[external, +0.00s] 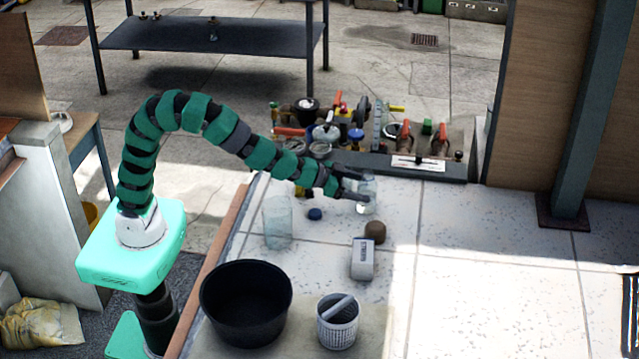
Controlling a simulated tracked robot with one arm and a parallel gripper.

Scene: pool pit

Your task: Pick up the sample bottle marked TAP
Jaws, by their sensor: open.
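A clear bottle (367,203) stands upright on the pale tiled top, in front of the row of valves. Any marking on it is too small to read, so I cannot tell whether it says TAP. My gripper (359,187) is open at the bottle's upper left side, with its dark fingers reaching towards the bottle and overlapping it in the picture. I cannot tell whether the fingers touch it or lie around it. A larger clear container (278,224) stands to the left. It shows no readable marking.
A small blue cap (315,214), a brown rounded object (375,232) and a white box-shaped device (362,260) lie nearby. A black tub (247,305) and a white perforated basket (338,322) stand in front. Valves and pipes (345,130) line the back.

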